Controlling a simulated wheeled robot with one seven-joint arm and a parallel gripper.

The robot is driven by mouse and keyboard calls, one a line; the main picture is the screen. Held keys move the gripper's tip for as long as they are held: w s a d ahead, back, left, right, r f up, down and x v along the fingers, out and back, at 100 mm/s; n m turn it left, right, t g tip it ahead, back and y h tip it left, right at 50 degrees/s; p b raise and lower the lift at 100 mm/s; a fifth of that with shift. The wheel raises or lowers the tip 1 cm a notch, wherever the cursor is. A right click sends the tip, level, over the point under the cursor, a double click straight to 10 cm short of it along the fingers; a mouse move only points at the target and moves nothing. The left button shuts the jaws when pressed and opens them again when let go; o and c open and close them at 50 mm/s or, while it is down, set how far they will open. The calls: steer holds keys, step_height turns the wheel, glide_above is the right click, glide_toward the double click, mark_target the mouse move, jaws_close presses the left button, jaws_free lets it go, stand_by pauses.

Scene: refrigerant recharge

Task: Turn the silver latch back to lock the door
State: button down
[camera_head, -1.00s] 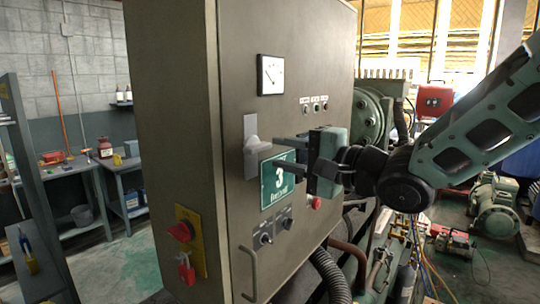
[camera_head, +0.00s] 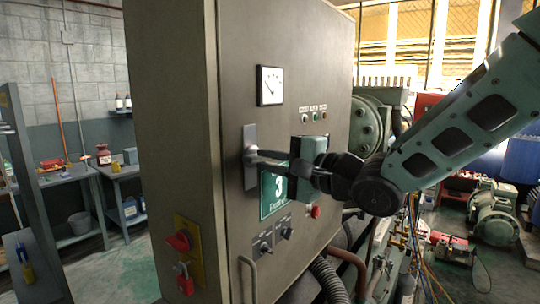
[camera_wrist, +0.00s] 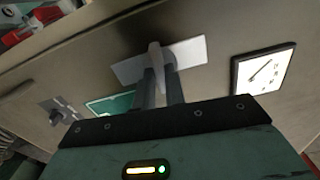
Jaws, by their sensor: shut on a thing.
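The silver latch (camera_head: 250,156) sits on a light metal plate on the front of the grey cabinet door (camera_head: 300,110), which looks closed. My gripper (camera_head: 256,158) reaches it from the right, and its fingers are shut on the latch. In the wrist view the latch handle (camera_wrist: 155,55) stands between my two fingers (camera_wrist: 160,85), across its pale plate (camera_wrist: 185,58). The fingers partly hide the handle.
A gauge (camera_head: 270,85) is above the latch, and a green sign with a 3 (camera_head: 276,192) is just below. A door handle (camera_head: 248,278) and knobs (camera_head: 264,247) are lower. A red switch with a padlock (camera_head: 182,243) is on the cabinet's side. Machinery (camera_head: 495,212) stands at right.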

steer(key=shift+m+p, duration=1.8)
steer(key=shift+p, duration=0.45)
steer(key=shift+m+p, duration=0.5)
steer(key=shift+p, duration=0.4)
steer(key=shift+m+p, duration=1.2)
steer(key=shift+p, duration=0.2)
steer(key=shift+f+m, duration=0.1)
steer(key=shift+m, duration=0.4)
steer(key=m, duration=0.2)
steer(key=shift+m, duration=1.3)
